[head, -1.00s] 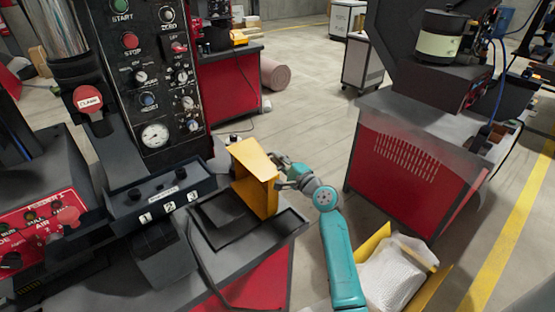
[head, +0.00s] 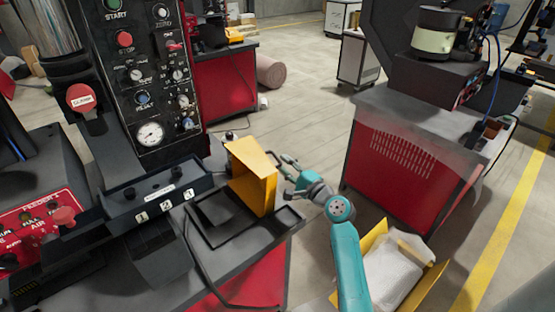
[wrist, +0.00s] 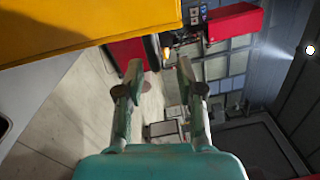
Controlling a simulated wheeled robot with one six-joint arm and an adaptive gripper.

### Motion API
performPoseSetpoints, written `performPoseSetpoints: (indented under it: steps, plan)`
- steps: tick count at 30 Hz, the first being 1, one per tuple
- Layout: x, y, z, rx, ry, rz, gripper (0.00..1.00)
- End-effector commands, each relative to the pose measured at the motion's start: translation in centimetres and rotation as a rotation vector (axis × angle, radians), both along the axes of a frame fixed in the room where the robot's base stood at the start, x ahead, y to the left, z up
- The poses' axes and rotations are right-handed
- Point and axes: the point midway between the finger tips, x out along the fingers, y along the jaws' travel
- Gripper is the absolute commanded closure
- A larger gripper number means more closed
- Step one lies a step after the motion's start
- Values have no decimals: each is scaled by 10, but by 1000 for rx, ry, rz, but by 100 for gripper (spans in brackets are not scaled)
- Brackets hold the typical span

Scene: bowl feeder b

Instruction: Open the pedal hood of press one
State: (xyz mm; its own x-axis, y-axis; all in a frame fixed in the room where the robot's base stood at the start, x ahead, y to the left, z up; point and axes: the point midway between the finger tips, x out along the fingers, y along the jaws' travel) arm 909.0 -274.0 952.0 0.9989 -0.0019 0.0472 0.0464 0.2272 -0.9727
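The yellow pedal hood (head: 254,185) of press one stands tilted up at the right end of the press table. The dark pedal frame (head: 214,236) lies uncovered in front of it. In the wrist view the yellow hood (wrist: 75,25) fills the upper left. My gripper (head: 288,174) is just right of the hood in the head view, with a small gap between them. In the wrist view my gripper (wrist: 158,80) has its two fingers spread, with nothing between them.
Press one's control panel (head: 145,75) rises at the left, above a numbered button box (head: 158,198). A red cabinet (head: 400,165) stands to the right. A yellow bin (head: 420,290) with white wrapping is on the floor beside my arm. Bare floor (head: 310,110) lies behind.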

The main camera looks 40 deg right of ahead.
Motion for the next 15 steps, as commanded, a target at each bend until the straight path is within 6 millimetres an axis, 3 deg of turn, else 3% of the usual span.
performPoseSetpoints:
  steps: [6,15]
  plan:
    - [-40,-1,-2,0,0,-2,63]
    - [-62,0,-3,0,0,0,63]
